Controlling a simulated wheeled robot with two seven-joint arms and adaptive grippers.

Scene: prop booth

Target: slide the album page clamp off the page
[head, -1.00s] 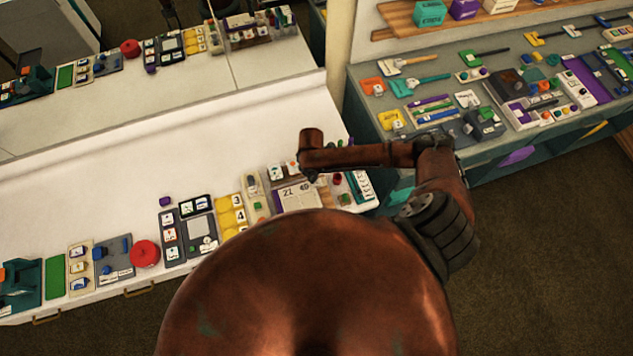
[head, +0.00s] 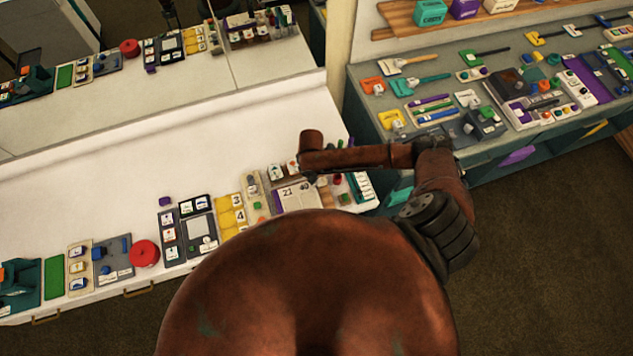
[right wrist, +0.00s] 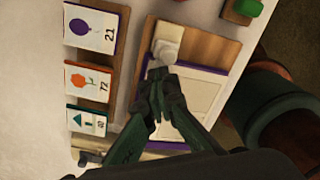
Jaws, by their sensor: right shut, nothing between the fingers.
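The album page (right wrist: 205,98) is a pale sheet with a purple edge on a wooden board, seen in the right wrist view. In the head view the page (head: 290,198) lies near the right end of the white counter, partly covered by my body. A small white piece (right wrist: 168,46), which looks like the page clamp, is at the page's upper left corner in the wrist view. My right gripper (right wrist: 161,74) is shut and empty, its tips just below that white piece. I cannot tell if they touch. In the head view my arm hides the fingers.
Picture cards (right wrist: 88,80) in a wooden holder stand left of the page in the wrist view. A green-topped piece (right wrist: 246,8) is at upper right. In the head view, a grey calculator-like board (head: 198,228) and red round box (head: 144,253) lie further left. The counter's back is clear.

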